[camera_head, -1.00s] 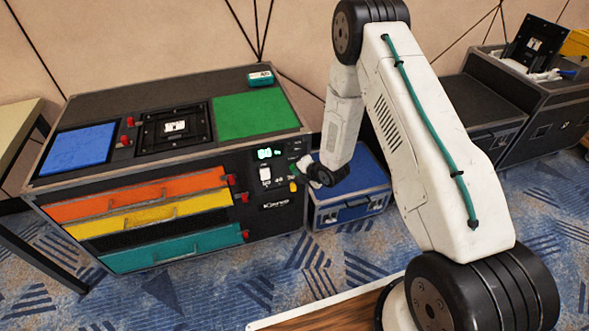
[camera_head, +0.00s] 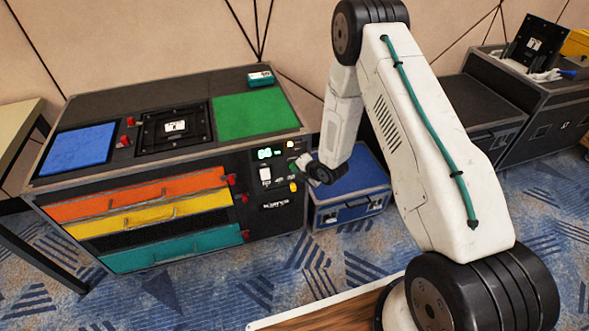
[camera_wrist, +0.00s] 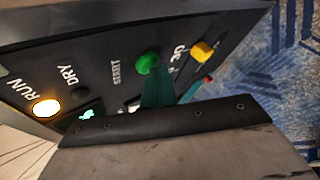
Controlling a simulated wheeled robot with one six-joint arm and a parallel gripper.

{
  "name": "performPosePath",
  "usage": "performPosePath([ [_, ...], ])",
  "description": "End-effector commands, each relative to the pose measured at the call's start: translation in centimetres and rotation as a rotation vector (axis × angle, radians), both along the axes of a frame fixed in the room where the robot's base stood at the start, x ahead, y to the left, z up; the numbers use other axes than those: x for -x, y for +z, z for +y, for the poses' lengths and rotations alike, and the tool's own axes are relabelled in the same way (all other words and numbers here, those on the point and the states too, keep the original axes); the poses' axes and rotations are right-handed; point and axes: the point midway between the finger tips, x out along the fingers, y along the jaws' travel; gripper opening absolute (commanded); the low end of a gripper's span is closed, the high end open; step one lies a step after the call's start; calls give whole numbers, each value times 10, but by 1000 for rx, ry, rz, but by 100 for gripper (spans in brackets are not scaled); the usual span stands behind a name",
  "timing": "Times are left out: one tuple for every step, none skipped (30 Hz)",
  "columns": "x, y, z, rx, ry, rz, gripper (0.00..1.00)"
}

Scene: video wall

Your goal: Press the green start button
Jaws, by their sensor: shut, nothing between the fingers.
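The green start button (camera_wrist: 148,63) is a round knob beside the white START label in the wrist view. My gripper (camera_wrist: 156,78) is shut and empty, its narrow teal tip right at the lower edge of the button. I cannot tell whether tip and button touch. In the head view, my gripper (camera_head: 300,164) is close to the right part of the black control panel (camera_head: 265,187). It hides part of the panel there, and the start button cannot be made out clearly.
A yellow button (camera_wrist: 203,50) sits right of the green one. The RUN lamp (camera_wrist: 46,107) is lit yellow-orange; the DRY lamp (camera_wrist: 80,93) is dark. A green display (camera_head: 267,153) glows on the panel. A blue case (camera_head: 350,190) stands on the floor close beside my wrist.

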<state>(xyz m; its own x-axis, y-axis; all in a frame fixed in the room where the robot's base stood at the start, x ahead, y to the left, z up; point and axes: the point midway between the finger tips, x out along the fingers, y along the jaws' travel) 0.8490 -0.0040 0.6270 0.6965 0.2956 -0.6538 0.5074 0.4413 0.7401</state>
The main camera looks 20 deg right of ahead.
Motion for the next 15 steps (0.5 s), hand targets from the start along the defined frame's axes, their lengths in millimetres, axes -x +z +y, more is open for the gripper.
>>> performPosePath([
  [-1, 0, 0, 0, -1, -1, 0],
  [-1, 0, 0, 0, -1, -1, 0],
  [0, 0, 0, 0, -1, -1, 0],
  [0, 0, 0, 0, -1, -1, 0],
  [1, 0, 0, 0, -1, -1, 0],
  [2, 0, 0, -1, 0, -1, 0],
  [4, 0, 0, 0, 0, 0, 0],
  [5, 0, 0, 0, 0, 0, 0],
  [7, 0, 0, 0, 0, 0, 0],
  [9, 0, 0, 1, 0, 1, 0],
  [11, 0, 0, 0, 0, 0, 0],
  [13, 0, 0, -1, -1, 0, 0],
  [15, 0, 0, -1, -1, 0, 0],
  [16, 0, 0, -1, -1, 0, 0],
  [18, 0, 0, -1, -1, 0, 0],
])
